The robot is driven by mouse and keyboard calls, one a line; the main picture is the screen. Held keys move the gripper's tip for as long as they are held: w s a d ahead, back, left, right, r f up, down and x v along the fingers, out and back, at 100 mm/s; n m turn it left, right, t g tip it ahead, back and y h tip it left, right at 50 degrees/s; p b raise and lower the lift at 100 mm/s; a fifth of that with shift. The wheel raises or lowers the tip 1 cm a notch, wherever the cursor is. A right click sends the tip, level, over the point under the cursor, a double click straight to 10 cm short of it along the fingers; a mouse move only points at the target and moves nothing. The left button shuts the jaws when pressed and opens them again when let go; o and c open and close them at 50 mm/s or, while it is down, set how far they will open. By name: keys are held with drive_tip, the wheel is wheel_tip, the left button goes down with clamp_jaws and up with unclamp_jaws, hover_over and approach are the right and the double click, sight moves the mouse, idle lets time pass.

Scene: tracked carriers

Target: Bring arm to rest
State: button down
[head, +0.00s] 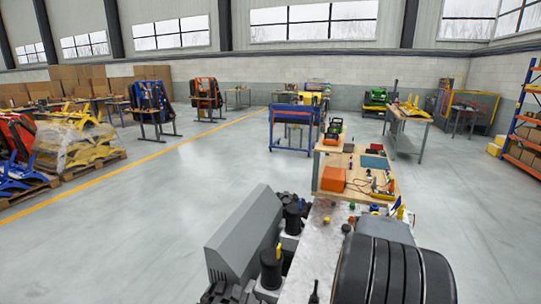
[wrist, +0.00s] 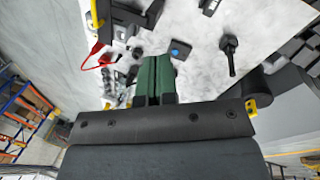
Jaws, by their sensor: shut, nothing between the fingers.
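My gripper (wrist: 154,62) shows in the wrist view, with its two green fingers side by side, closed against each other and holding nothing. It points over a pale mottled worktop (wrist: 205,75). A small blue-topped part (wrist: 180,49) lies on that top just right of the fingertips. A black tool with a long stem (wrist: 230,55) lies further right. Red-ended leads or clips (wrist: 95,52) and grey-black parts lie to the left. I cannot make out my gripper in the head view.
A wooden bench (head: 348,170) with an orange box (head: 333,179) stands beyond. A blue cart (head: 292,130) is further back. Open floor (head: 150,220) lies left.

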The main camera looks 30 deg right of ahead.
drive_tip(key=w+a+r+n+t, duration=0.1)
drive_tip(key=a+r+t, duration=0.1)
drive_tip(key=a, duration=0.8)
drive_tip(key=w+a+r+n+t+y, duration=0.1)
drive_tip(key=w+a+r+n+t, duration=0.1)
drive_tip(key=a, duration=0.9)
drive_tip(key=w+a+r+n+t+y, duration=0.1)
drive_tip(key=w+a+r+t, duration=0.1)
drive_tip(key=a, duration=0.9)
drive_tip(key=shift+a+r+n, duration=0.2)
drive_tip(key=shift+r+n, duration=0.1)
drive_tip(key=shift+r, duration=0.3)
drive_tip(key=shift+w+d, duration=0.1)
